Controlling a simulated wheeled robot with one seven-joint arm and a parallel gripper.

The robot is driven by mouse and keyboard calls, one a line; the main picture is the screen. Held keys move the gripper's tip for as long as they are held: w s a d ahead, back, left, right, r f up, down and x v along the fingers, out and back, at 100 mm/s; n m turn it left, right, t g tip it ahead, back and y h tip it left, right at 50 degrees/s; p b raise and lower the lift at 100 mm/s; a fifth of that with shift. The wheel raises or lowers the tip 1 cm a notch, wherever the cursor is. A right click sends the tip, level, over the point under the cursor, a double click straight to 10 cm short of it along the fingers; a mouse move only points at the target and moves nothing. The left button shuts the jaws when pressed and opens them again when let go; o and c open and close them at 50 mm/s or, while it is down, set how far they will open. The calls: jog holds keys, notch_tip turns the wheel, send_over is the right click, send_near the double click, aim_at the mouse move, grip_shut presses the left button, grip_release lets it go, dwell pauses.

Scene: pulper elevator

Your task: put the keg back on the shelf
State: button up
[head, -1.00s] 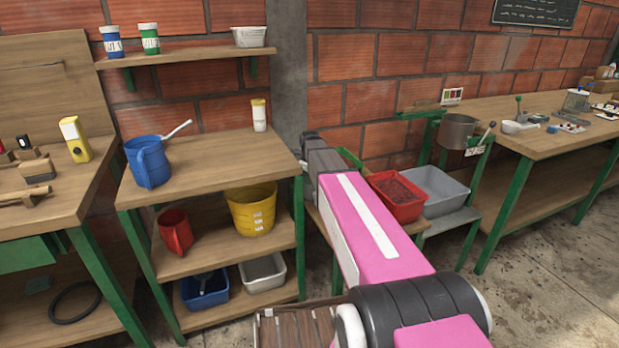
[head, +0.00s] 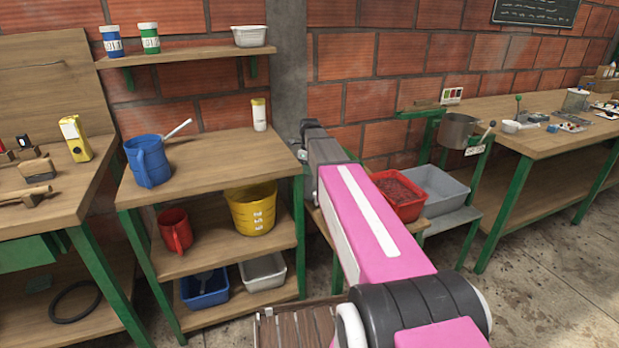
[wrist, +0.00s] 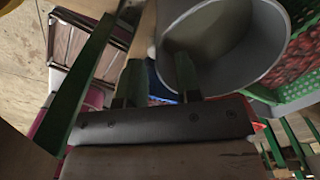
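A grey, round, open-topped vessel (wrist: 262,45) fills the upper middle of the wrist view. I cannot tell for sure that it is the keg, and I cannot make it out in the head view. My gripper (wrist: 158,72) has its two dark green fingers apart at the vessel's near rim. The right finger overlaps the vessel's opening and the left one is outside it. I cannot tell whether they touch it. In the head view my arm hides the fingers. The wooden shelf unit (head: 215,160) stands left of my arm.
The unit holds a blue jug (head: 148,162), a red jug (head: 175,230), a yellow bucket (head: 252,210) and low tubs. A red tub (head: 398,194) and a grey tub (head: 434,186) stand right of my arm. Floor is open at right.

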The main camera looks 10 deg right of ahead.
notch_tip(320, 180, up, 7)
jog(key=shift+f, duration=0.2)
jog(key=shift+o, duration=0.7)
jog(key=shift+r, duration=0.35)
jog(key=s+d+n+y, duration=0.2)
jog(key=d+n+y, duration=0.1)
jog(key=d+n, duration=0.15)
jog(key=n+y, duration=0.1)
jog(key=n, duration=0.1)
send_near(312, 185)
jog(key=shift+t, duration=0.4)
jog(key=shift+x, duration=2.65)
jog(key=shift+s+d, duration=0.15)
jog(key=shift+s, duration=0.05)
grip_shut()
jog(key=shift+y, duration=0.3)
